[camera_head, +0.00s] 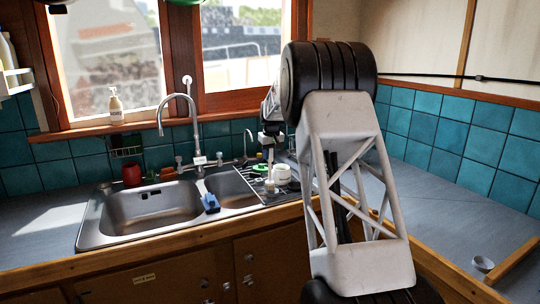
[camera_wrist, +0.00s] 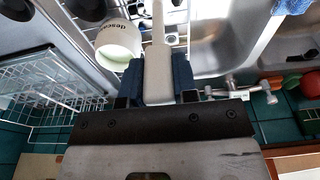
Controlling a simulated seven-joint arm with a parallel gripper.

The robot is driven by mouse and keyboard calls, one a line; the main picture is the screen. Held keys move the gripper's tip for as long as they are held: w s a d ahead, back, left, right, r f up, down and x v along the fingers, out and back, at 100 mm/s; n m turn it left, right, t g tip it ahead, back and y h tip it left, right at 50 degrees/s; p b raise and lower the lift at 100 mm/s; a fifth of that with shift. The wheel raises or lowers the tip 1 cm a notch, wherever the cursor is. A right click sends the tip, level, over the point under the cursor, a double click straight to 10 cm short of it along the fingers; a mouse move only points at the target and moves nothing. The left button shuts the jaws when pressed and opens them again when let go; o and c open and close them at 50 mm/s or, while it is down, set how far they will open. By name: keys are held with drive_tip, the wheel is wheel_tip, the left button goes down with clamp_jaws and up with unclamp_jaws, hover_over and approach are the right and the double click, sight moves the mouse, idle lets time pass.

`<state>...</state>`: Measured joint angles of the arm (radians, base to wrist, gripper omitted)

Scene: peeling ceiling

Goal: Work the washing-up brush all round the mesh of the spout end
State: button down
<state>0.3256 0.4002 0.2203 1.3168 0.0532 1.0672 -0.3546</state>
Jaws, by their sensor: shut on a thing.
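My gripper (camera_head: 271,140) is over the drainer side of the sink, to the right of the tap. In the wrist view its blue finger pads (camera_wrist: 158,80) are shut on a pale handle, which I take to be the washing-up brush (camera_wrist: 158,45). The handle runs away from the wrist camera, and its bristles cannot be made out. In the head view the brush (camera_head: 270,168) hangs down beside a white mug. The tap's curved spout (camera_head: 180,97) ends over the left basin (camera_head: 150,212), well left of my gripper. Any mesh is too small to see.
A white mug (camera_head: 281,174) with lettering, also in the wrist view (camera_wrist: 118,42), stands close beside the brush. A wire rack (camera_wrist: 50,85) is nearby.

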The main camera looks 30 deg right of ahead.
drive_tip(key=shift+s, duration=0.1)
idle(0.3)
drive_tip(key=shift+s+a+f, duration=0.1)
drive_tip(key=shift+s+a, duration=0.2)
drive_tip(key=shift+s, duration=0.15)
drive_tip(key=shift+d, duration=0.1)
drive_tip(key=shift+s+d, duration=0.35)
drive_tip(key=shift+s, duration=0.1)
drive_tip(key=shift+r, duration=3.1)
